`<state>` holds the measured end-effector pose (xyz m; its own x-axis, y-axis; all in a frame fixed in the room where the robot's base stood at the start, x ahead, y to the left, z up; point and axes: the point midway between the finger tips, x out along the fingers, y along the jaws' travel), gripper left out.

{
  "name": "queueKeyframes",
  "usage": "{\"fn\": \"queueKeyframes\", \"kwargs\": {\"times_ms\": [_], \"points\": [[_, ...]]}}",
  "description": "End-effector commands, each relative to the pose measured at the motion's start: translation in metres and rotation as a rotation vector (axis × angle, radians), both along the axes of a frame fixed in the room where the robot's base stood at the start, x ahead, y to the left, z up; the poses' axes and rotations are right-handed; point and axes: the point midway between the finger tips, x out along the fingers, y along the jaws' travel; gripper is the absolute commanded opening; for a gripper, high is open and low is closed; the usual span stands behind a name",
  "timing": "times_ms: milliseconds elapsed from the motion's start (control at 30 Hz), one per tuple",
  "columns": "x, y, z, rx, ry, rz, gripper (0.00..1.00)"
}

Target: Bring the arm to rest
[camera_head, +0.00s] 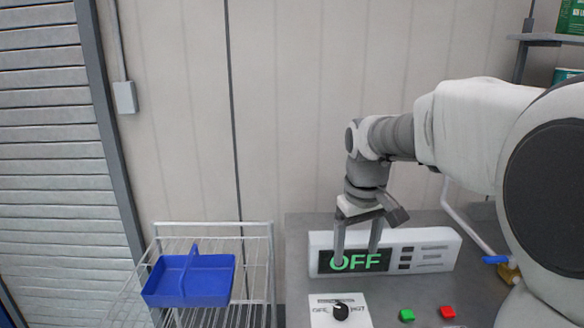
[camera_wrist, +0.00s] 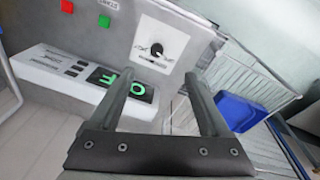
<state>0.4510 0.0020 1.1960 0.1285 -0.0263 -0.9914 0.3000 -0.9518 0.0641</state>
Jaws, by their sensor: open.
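My gripper (camera_head: 357,250) is open and empty, with its two fingers pointing down in front of the white display box. In the wrist view my gripper (camera_wrist: 158,95) shows both fingers spread apart with nothing between them. The display box (camera_head: 436,248) has a dark screen (camera_head: 358,261) reading OFF in green letters; a finger covers part of the screen. In the wrist view the box (camera_wrist: 53,68) lies to the left of the fingers. My arm reaches in from the right in the head view and is bent downward at the wrist.
A white panel with a black knob (camera_head: 341,311), a green button (camera_head: 406,315) and a red button (camera_head: 447,311) are on the grey bench (camera_head: 299,262). A blue tray (camera_head: 205,284) sits on a wire rack (camera_head: 262,232) at left.

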Motion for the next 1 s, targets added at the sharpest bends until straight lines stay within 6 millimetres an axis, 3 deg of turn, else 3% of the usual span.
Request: {"fn": "queueKeyframes", "kwargs": {"times_ms": [100, 300, 600, 800, 1000], "points": [[-0.034, 0.000, 0.018, 0.000, -0.061, -0.043, 0.81], [-0.090, -0.001, 0.032, 0.016, -0.155, -0.119, 0.81], [-0.167, -0.002, 0.027, 0.072, -0.291, -0.228, 0.81], [-0.197, -0.002, 0.015, 0.108, -0.349, -0.275, 0.81], [-0.205, -0.002, 0.011, 0.120, -0.364, -0.290, 0.81]]}}
